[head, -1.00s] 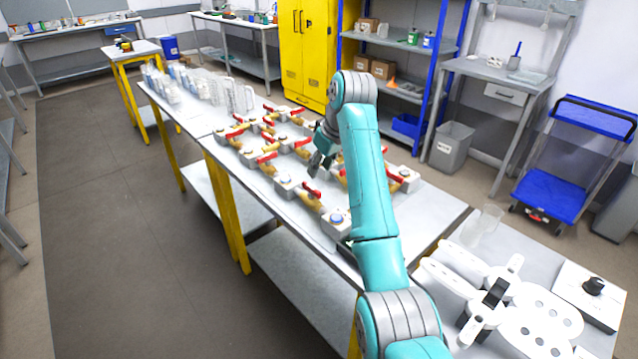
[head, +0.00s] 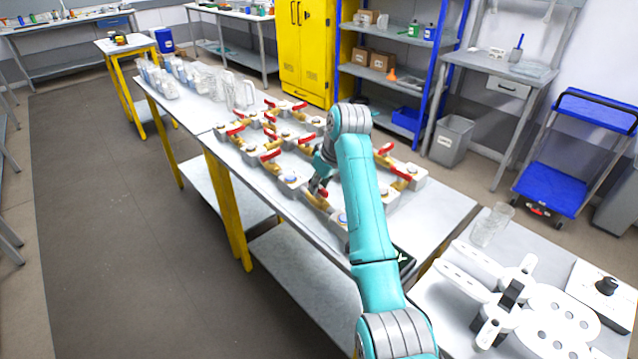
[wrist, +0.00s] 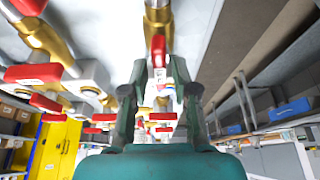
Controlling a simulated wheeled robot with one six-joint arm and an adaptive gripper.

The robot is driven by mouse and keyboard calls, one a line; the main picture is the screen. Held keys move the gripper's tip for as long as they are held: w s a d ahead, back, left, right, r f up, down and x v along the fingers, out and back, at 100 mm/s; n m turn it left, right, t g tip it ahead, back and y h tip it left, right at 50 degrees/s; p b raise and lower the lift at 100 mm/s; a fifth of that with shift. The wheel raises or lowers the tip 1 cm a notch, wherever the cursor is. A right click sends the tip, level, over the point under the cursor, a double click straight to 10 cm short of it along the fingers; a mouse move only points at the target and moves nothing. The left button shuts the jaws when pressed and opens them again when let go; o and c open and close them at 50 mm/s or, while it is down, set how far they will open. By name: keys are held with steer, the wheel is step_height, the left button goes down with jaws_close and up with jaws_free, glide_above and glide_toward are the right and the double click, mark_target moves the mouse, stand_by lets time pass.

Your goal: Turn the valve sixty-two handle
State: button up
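Several brass valves with red lever handles and white-grey blocks stand on the long table. My gripper (head: 321,176) is low over the near part of the valves, beside a red handle (head: 319,192). In the wrist view a red handle (wrist: 158,48) on a brass valve body (wrist: 158,18) lies between the fingertips of my gripper (wrist: 159,72). The fingers are apart, one on each side of the handle, with a gap showing. I cannot tell whether either finger touches it. No valve number is readable, so I cannot tell which one is sixty-two.
Other red handles (wrist: 33,74) stand close to the left of my gripper in the wrist view. Clear containers (head: 240,92) stand at the table's far end. A side table (head: 440,300) with white parts is at the near right. Open floor (head: 110,220) lies to the left.

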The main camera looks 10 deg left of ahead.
jaws_close()
steer(key=shift+m, duration=0.4)
steer(key=m+t+h, duration=0.1)
steer(key=m, duration=0.2)
steer(key=shift+s+a, duration=0.1)
steer(key=m+h, duration=0.1)
steer(key=m, duration=0.3)
steer(key=shift+t+h, duration=0.4)
steer(key=m+h, duration=0.1)
steer(key=m, duration=0.2)
steer(key=m+h, duration=0.1)
steer(key=m, duration=0.1)
steer(key=shift+a+m, duration=0.2)
steer(key=shift+m, duration=0.2)
steer(key=shift+m+g+h, duration=0.5)
steer(key=shift+m+h, duration=0.2)
steer(key=shift+m, duration=1.4)
